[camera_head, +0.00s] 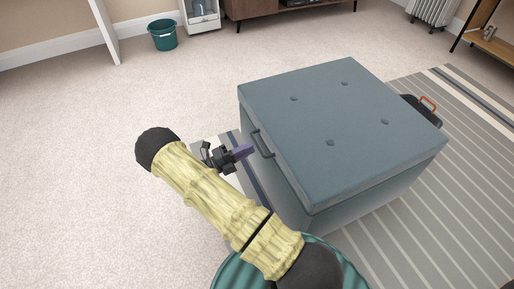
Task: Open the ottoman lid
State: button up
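The ottoman (345,194) is a large blue-grey padded box in the middle right of the head view. Its tufted lid (320,115) lies flat and shut on top. A dark bar handle (262,144) is on the ottoman's left side, near the lid edge. My gripper (246,151) is just left of the handle, with its purplish fingers pointing at it. The fingers look close to the handle, but I cannot tell whether they touch it. They are too small to show whether they are open or shut.
The ottoman stands on a striped rug (432,205). A dark case with an orange handle (427,104) lies behind its right side. A teal bin (163,35) and a wooden cabinet (262,8) are at the back. The carpet (70,160) on the left is clear.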

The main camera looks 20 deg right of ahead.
aim_at(257, 144)
jog(key=d, duration=0.3)
jog(key=d+b, duration=0.1)
jog(key=shift+d+r, duration=0.15)
jog(key=shift+r, duration=0.2)
grip_shut()
jog(key=shift+r, duration=0.2)
